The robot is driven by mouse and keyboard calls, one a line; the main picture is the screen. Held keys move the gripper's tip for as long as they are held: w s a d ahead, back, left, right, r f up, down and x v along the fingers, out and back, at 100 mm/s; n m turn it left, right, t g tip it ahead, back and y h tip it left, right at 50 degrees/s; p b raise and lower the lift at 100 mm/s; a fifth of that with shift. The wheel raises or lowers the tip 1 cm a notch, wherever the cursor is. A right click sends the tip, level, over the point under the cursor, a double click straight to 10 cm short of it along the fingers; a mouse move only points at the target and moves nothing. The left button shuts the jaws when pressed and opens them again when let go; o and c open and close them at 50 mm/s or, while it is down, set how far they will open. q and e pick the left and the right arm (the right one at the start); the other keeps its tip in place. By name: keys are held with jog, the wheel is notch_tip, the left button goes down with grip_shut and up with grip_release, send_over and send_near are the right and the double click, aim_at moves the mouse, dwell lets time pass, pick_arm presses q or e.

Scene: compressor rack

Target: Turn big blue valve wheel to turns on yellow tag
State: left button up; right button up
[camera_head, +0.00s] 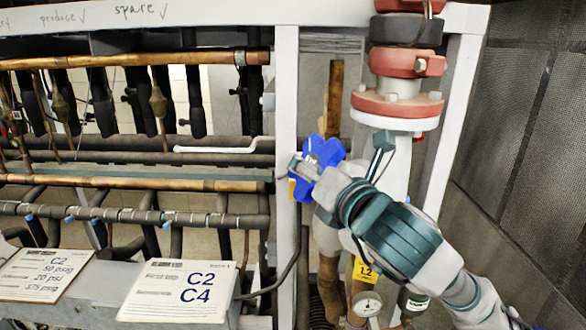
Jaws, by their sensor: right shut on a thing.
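The big blue valve wheel (330,150) is right of the white upright post, near the middle of the view. My right arm comes in from the lower right, and my right gripper (306,166) is shut on the wheel. The gripper and wrist hide part of the wheel's lower side and its hub. The yellow tag (365,271) hangs below my right forearm and seems to read "1.2"; its upper part is partly hidden. My left gripper is not in view.
A white post (287,120) stands just left of the wheel. A red flanged pipe (398,100) rises to the right. A pressure gauge (366,304) sits below the tag. Copper and dark pipes fill the left, above white label plates (178,291). A grey panel wall (520,150) closes the right side.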

jog(key=shift+d, duration=0.45)
